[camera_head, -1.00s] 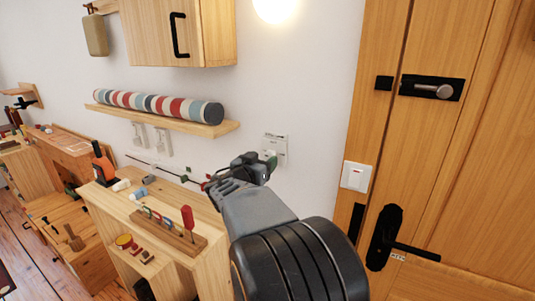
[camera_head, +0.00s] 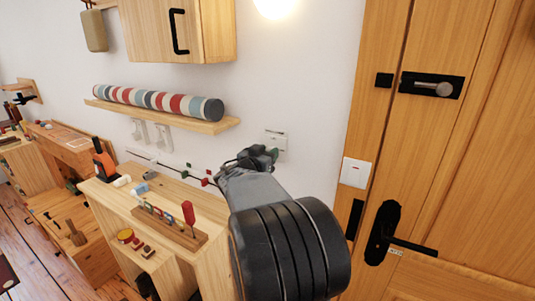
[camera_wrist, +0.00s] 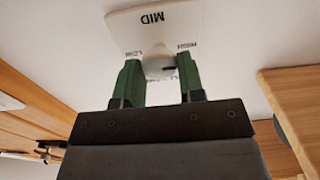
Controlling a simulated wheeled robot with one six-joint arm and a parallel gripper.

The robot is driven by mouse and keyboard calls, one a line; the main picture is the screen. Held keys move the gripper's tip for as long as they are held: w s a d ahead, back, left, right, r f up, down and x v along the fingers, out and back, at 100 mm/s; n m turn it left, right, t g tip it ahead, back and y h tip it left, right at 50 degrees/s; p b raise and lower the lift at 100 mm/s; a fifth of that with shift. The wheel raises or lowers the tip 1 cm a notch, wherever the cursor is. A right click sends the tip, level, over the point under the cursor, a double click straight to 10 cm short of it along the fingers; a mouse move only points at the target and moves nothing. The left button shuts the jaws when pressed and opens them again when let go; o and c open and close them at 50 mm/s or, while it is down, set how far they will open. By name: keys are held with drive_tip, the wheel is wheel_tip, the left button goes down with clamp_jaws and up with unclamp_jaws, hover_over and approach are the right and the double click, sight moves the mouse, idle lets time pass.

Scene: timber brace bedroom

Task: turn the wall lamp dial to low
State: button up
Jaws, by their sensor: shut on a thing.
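The dial (camera_wrist: 158,66) is a pale round knob on a white wall plate (camera_wrist: 152,32). In the wrist view the plate reads MID upside down, with smaller labels to left and right that look like LOW and HIGH. More lettering below the knob is partly hidden. My gripper (camera_wrist: 160,76) has its green fingers on both sides of the dial and is shut on it. A small dark mark shows at the knob's right side; I cannot tell its setting. In the head view my gripper (camera_head: 258,157) covers the dial, below the plate (camera_head: 276,139). The wall lamp (camera_head: 275,6) glows above.
A wooden cabinet (camera_head: 165,208) with tools on top stands left of my arm. A shelf (camera_head: 160,117) with a striped roll is on the wall above it. A white switch (camera_head: 355,172) and a wooden door (camera_head: 450,190) with a black handle are at right.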

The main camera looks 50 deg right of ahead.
drive_tip(key=shift+c, duration=1.4)
drive_tip(key=shift+f+n+b, duration=0.15)
drive_tip(key=shift+n+b, duration=1.75)
drive_tip(key=shift+n, duration=7)
drive_tip(key=shift+f+n+b, duration=0.15)
drive_tip(key=shift+n+b, duration=1.7)
drive_tip(key=shift+n, duration=7.05)
